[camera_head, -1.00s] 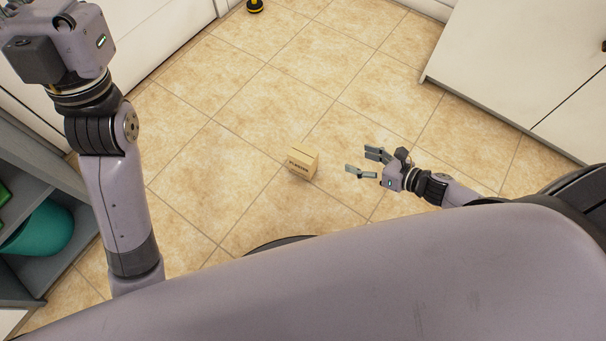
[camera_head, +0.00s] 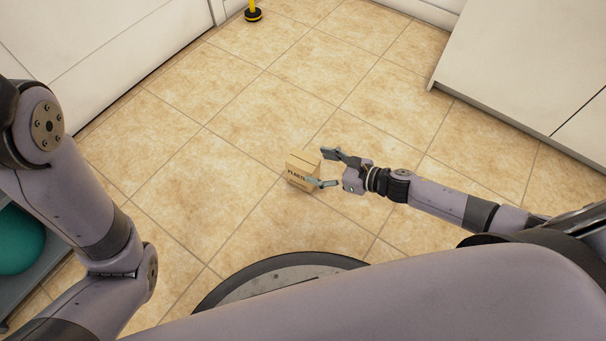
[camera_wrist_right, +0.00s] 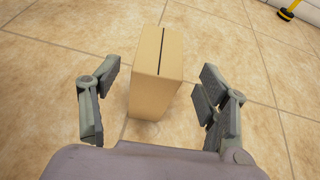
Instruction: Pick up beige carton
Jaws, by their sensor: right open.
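The beige carton (camera_head: 302,170) stands on the tiled floor near the middle of the head view, with dark lettering on one side. My right gripper (camera_head: 329,168) is open at the carton's right side, its fingers spread toward it. In the right wrist view the carton (camera_wrist_right: 157,75) shows a dark line along its top and stands between and partly beyond the fingers of the right gripper (camera_wrist_right: 155,108). There is a gap on both sides, and no clear contact shows. My left arm is at the left edge of the head view, but its gripper is not in view.
White cabinets (camera_head: 530,65) stand at the upper right, and more white fronts (camera_head: 105,50) at the upper left. A yellow and black object (camera_head: 253,13) stands at the top. A teal round container (camera_head: 18,240) is at the left edge. The floor around the carton is clear.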

